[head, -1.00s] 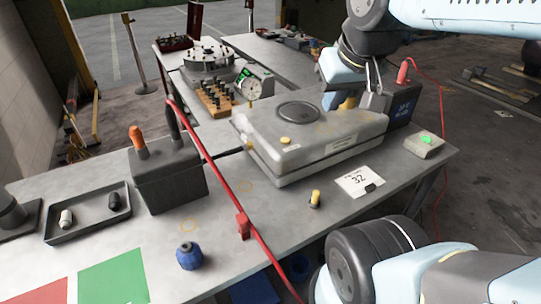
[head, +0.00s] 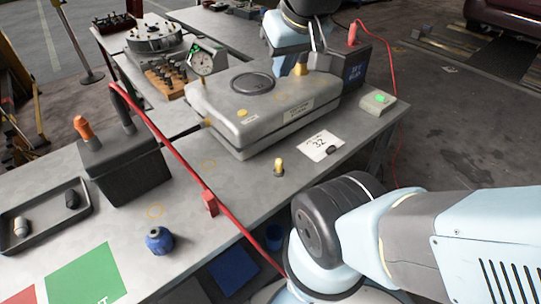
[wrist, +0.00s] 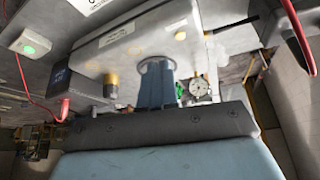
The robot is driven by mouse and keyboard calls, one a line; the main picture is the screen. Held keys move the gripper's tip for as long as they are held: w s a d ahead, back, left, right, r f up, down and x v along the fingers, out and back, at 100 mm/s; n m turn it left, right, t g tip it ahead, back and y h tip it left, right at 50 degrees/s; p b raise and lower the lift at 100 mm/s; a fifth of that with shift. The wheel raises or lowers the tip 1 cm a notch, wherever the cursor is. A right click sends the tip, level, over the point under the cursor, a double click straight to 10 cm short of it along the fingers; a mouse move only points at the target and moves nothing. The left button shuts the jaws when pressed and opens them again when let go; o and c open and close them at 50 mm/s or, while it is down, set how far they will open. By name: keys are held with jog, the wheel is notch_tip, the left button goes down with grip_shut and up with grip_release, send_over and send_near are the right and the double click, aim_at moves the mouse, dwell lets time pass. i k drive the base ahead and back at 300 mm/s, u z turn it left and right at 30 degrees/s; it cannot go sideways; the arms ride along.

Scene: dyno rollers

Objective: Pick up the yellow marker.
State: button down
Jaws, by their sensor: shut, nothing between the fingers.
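A small yellow-topped marker with a dark base (head: 279,167) stands upright on the table in front of the large grey case, in the head view. A second yellow piece (head: 301,69) shows at the back edge of the case, beside my gripper. A yellow-and-grey cylinder (wrist: 111,83) shows left of the fingers in the wrist view; I cannot tell for certain which of these yellow pieces it is. My gripper (head: 319,60) is at the far right end of the case, away from the front marker. Its fingers (wrist: 157,72) are shut and empty in the wrist view.
The grey case (head: 265,115) fills the middle of the table. A dark box (head: 356,68), a green-button box (head: 378,103) and a card (head: 321,146) are to the right.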

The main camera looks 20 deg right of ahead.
aim_at(278, 171)
jog(key=u, duration=1.3)
jog(key=k, duration=1.7)
jog(key=z, duration=1.25)
jog(key=i, duration=1)
